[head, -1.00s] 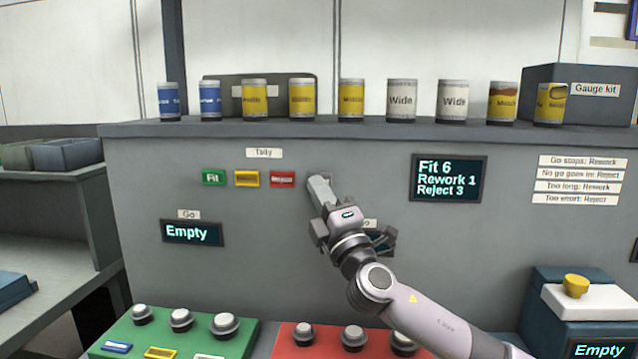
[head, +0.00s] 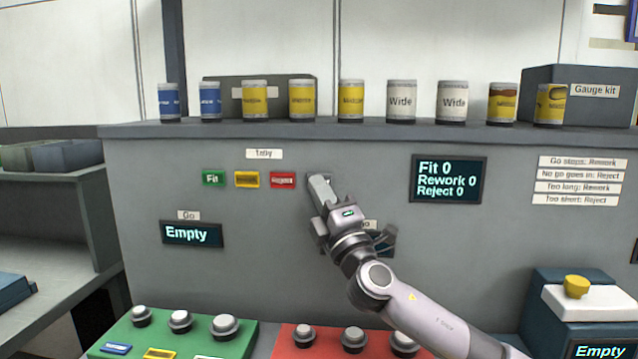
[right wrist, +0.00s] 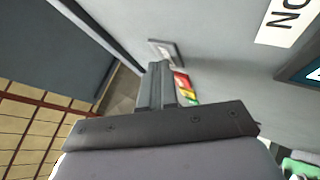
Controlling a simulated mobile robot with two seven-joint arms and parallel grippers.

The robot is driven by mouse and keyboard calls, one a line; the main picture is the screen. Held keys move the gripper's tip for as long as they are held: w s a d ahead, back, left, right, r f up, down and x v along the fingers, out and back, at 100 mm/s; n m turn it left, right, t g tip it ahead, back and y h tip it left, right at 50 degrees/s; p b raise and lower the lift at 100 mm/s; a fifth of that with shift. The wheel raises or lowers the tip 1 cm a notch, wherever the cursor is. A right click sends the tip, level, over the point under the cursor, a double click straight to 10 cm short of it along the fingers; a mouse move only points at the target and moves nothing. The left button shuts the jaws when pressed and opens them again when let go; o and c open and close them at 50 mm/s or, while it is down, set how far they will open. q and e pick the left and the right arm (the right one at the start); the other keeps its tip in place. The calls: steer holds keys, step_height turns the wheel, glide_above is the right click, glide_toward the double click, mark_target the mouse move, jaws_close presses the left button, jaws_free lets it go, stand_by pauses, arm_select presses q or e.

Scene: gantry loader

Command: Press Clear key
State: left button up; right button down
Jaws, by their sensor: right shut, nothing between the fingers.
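The tally panel has a green Fit key (head: 213,178), a yellow key (head: 247,180) and a red Reject key (head: 283,180) in a row. Right of them, my right gripper (head: 320,184) is shut and empty, its fingertips at the grey key at the row's end. The gripper mostly covers this key in the head view. In the right wrist view the grey key (right wrist: 166,50) shows just beyond my fingertips (right wrist: 156,70); I cannot tell whether they touch. The tally display (head: 447,180) reads Fit 0, Rework 0, Reject 0. My left gripper is not in view.
Several labelled cans (head: 351,101) stand along the top ledge, beside a gauge kit box (head: 585,93). Below are a green tray (head: 190,340) and a red tray (head: 282,344) with grey-topped pieces.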

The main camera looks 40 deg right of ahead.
steer(key=shift+s+a, duration=0.5)
steer(key=shift+a, duration=0.1)
stand_by(0.3)
steer(key=s+a, duration=0.1)
steer(key=a, duration=0.1)
steer(key=s+a+p, duration=0.1)
steer(key=s+a, duration=0.1)
steer(key=shift+s, duration=0.1)
stand_by(1.1)
